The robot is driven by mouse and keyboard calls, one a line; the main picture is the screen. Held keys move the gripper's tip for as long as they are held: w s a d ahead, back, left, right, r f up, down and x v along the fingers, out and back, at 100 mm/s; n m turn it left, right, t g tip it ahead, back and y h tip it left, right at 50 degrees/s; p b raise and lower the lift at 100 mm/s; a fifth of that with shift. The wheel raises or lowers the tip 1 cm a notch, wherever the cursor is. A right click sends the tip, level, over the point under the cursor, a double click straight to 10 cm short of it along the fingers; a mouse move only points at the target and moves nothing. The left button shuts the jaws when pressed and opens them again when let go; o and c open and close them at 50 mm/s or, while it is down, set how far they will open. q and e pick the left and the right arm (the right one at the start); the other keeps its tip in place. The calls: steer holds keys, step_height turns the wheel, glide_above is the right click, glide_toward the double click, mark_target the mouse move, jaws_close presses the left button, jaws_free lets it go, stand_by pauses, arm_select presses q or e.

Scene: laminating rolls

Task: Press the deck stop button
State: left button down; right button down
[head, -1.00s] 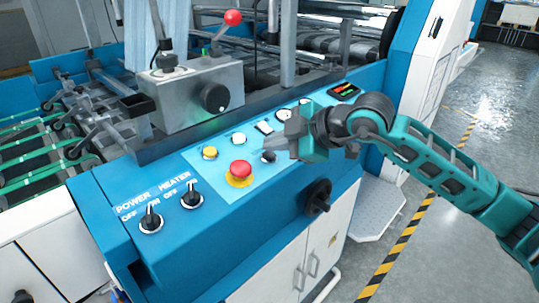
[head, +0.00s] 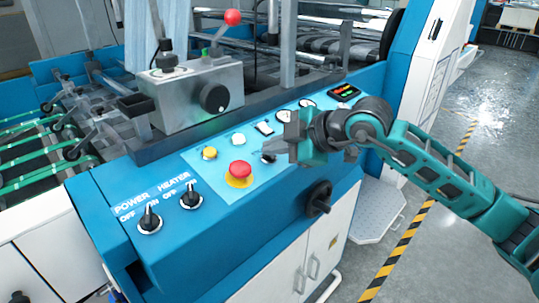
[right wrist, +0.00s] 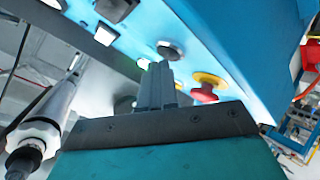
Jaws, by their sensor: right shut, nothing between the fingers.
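A red mushroom button (head: 239,169) with a yellow collar stands on the light-blue control panel (head: 222,178); it also shows in the right wrist view (right wrist: 204,94). A small black button (head: 268,158) sits to its right, partly close under my fingers, and it shows in the right wrist view (right wrist: 170,50). I cannot read a label on either button. My right gripper (head: 264,149) is shut and empty, with its fingertips over the panel near the black button. In the right wrist view the fingertips (right wrist: 157,68) point towards the panel; contact cannot be told. My left gripper is out of view.
A yellow button (head: 209,153), a white button (head: 239,139) and a white square button (head: 265,128) are nearby. Power and heater knobs (head: 150,219) lie front left. A grey box with a red-tipped lever (head: 232,18) rises behind.

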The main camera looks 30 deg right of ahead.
steer(key=shift+f, duration=0.15)
stand_by(0.3)
steer(key=shift+s+r+p, duration=0.15)
steer(key=shift+r+p, duration=0.35)
steer(key=shift+r, duration=0.35)
steer(key=r+p, duration=0.2)
steer(key=r, duration=0.1)
steer(key=s+r+p, duration=0.1)
steer(key=r, duration=0.1)
steer(key=shift+d, duration=0.25)
stand_by(0.4)
